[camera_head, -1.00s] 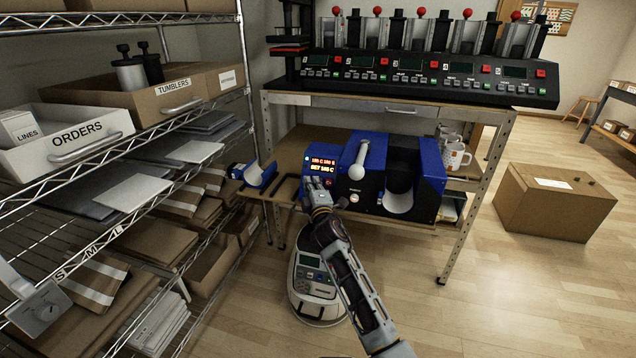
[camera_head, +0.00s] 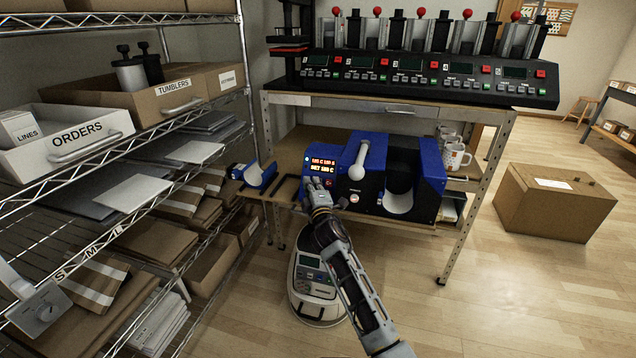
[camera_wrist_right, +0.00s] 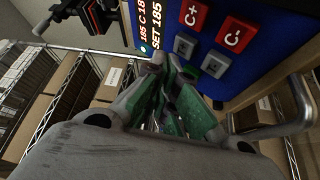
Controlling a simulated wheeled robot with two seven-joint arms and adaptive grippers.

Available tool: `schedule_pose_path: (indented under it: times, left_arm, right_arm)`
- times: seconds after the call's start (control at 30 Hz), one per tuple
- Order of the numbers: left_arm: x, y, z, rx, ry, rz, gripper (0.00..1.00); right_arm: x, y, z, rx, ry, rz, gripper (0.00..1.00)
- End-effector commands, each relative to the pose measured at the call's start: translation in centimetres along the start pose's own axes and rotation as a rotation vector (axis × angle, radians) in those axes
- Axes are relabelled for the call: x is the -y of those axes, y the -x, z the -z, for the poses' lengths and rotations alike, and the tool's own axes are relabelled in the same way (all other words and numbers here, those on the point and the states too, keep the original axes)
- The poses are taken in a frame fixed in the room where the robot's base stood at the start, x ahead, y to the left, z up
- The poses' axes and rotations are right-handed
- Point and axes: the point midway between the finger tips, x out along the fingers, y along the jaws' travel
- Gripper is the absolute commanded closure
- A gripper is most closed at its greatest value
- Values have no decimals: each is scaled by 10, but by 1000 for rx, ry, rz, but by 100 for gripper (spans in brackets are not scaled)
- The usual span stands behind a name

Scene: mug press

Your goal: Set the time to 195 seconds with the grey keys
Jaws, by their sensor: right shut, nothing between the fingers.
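The blue mug press (camera_head: 352,172) stands on the middle shelf of the bench. Its lit display (camera_head: 322,163) has two rows. In the right wrist view the readout (camera_wrist_right: 157,25) is cut off and turned sideways; 185 C and SET 185 are legible. Two grey keys show there, one nearer the display (camera_wrist_right: 185,45) and one farther (camera_wrist_right: 215,65), beside two red keys (camera_wrist_right: 235,35). My right gripper (camera_head: 309,182) is shut and empty in front of the panel. Its fingertips (camera_wrist_right: 170,62) are close to the nearer grey key; contact is unclear.
A blue mug attachment (camera_head: 262,174) lies left of the press. White mugs (camera_head: 455,157) stand to its right. A wire shelf rack (camera_head: 150,150) fills the left side. A row of presses (camera_head: 420,75) stands on the bench top. A cardboard box (camera_head: 555,200) is on the floor.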

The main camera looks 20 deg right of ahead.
Motion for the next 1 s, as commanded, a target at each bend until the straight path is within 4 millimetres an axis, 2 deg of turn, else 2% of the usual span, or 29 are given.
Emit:
schedule_pose_path:
  times: [1.0]
  left_arm:
    - [0,-5,-2,4,0,-1,69]
  right_arm:
    - [4,-6,-5,0,0,0,100]
